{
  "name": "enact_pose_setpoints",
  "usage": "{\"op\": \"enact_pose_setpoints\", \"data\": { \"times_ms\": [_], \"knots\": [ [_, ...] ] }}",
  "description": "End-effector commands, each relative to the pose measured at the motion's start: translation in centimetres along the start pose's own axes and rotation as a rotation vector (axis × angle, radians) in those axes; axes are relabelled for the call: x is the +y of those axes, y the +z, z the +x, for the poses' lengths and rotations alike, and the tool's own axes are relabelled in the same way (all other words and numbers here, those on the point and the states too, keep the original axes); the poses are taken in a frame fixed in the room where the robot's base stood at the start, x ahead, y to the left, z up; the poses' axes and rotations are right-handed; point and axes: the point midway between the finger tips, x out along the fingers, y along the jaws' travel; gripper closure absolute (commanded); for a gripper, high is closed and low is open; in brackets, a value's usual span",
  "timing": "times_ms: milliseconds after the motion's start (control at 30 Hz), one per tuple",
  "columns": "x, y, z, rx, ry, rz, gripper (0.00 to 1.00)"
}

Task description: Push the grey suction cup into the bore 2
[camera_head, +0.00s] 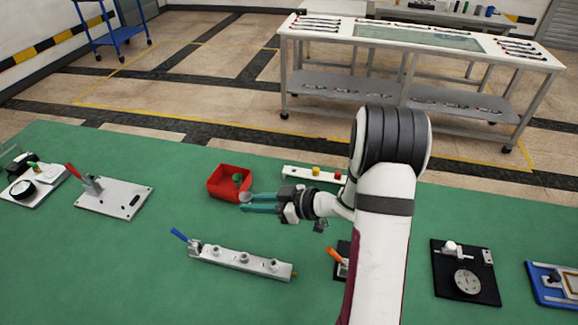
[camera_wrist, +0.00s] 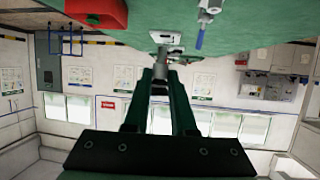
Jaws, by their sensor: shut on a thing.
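My gripper (camera_head: 262,203) is shut on a small grey piece, the grey suction cup (camera_head: 245,197), at its fingertips. The fingers are green and point left, level, above the green table. The wrist view shows the cup (camera_wrist: 160,72) between the two fingertips. A grey metal bar (camera_head: 228,257) with several raised round seats and a blue lever lies in front of the gripper, apart from the cup. Bore 2 is probably the middle seat (camera_head: 243,257), but no label is readable. The bar's blue lever (camera_wrist: 200,38) shows at the top of the wrist view.
A red bin (camera_head: 222,193) with a green piece inside stands just behind the fingertips. A white strip with coloured buttons (camera_head: 302,173) lies behind the wrist. A plate with a red lever (camera_head: 113,199) is at left; a black dial fixture (camera_head: 445,260) is at right. Table between is clear.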

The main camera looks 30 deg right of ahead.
Motion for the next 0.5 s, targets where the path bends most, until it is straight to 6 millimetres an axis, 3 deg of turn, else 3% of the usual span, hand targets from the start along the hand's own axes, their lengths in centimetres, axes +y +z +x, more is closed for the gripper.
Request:
{"op": "enact_pose_setpoints", "data": {
  "times_ms": [100,200,500],
  "knots": [
    [-4.2,0.6,-0.5,-0.001,-0.154,-0.063,1.00],
    [-6.2,1.0,-0.9,-0.001,-0.230,-0.098,1.00],
    [-7.0,1.1,-1.1,-0.001,-0.259,-0.111,1.00]
  ]
}}
